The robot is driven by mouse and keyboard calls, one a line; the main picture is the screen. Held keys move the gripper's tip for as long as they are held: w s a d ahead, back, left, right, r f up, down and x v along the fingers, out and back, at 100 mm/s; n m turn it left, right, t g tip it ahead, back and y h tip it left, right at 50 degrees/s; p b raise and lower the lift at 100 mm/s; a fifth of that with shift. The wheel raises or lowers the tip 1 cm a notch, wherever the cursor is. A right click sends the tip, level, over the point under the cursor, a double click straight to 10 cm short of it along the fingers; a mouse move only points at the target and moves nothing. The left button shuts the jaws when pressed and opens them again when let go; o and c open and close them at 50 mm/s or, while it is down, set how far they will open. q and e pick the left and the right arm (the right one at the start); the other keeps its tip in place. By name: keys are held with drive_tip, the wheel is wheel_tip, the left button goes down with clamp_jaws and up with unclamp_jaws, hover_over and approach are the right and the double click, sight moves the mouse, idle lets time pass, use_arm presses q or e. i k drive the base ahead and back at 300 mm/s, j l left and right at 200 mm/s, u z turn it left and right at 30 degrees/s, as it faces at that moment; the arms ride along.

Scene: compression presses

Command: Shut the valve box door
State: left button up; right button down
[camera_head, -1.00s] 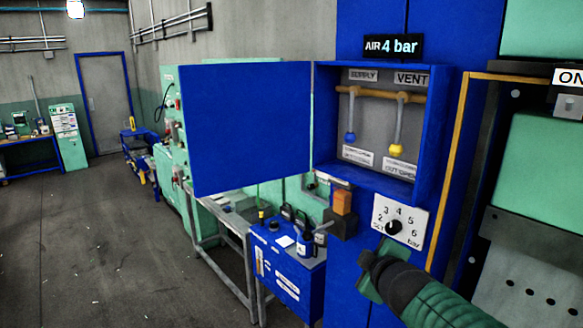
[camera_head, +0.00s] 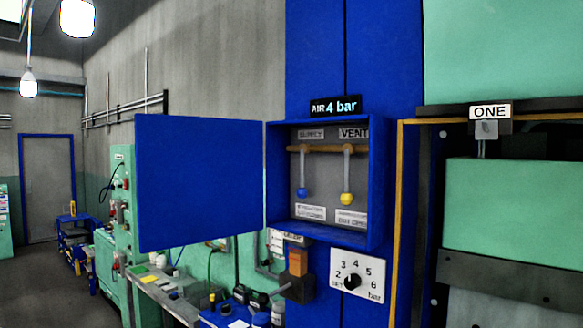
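The valve box (camera_head: 376,190) is a blue open-fronted box on the blue press column. Its blue door (camera_head: 198,184) stands wide open, swung out to the left from the hinge on the box's left edge. Inside, a lever with a blue knob (camera_head: 302,192) hangs under the supply label, and a lever with a yellow knob (camera_head: 347,198) hangs under the vent label. Both levers point down from a brass-coloured pipe (camera_head: 326,149). Neither of my grippers shows in the current view.
A sign above the box reads AIR 4 bar (camera_head: 336,106). Below it are an orange block (camera_head: 298,263) and a white dial plate (camera_head: 358,271). A bench (camera_head: 160,292) and bottles stand below the door. The green press (camera_head: 510,205) is at the right. Open floor lies at the far left.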

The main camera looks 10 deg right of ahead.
sight(199, 180)
drive_tip(key=k, duration=0.2)
drive_tip(key=k+z, duration=0.15)
drive_tip(key=z, duration=0.35)
drive_tip(key=k+l+z, duration=0.1)
drive_tip(key=z, duration=0.4)
drive_tip(key=k+l+z, duration=0.15)
drive_tip(key=z, duration=0.3)
drive_tip(key=i+j+z, duration=0.1)
drive_tip(key=j+z, duration=0.3)
drive_tip(key=j, duration=0.4)
drive_tip(key=j+z, duration=0.45)
drive_tip(key=j, duration=0.3)
drive_tip(key=k+j+z, duration=0.15)
drive_tip(key=j+z, duration=0.25)
drive_tip(key=j, duration=0.4)
drive_tip(key=k+j, duration=0.1)
drive_tip(key=j, duration=0.45)
drive_tip(key=k+j, duration=0.1)
drive_tip(key=j, duration=0.4)
drive_tip(key=k+j, duration=0.1)
drive_tip(key=j, duration=0.45)
drive_tip(key=k+j, duration=0.1)
drive_tip(key=j, duration=0.45)
drive_tip(key=k+j, duration=0.1)
drive_tip(key=j, duration=0.4)
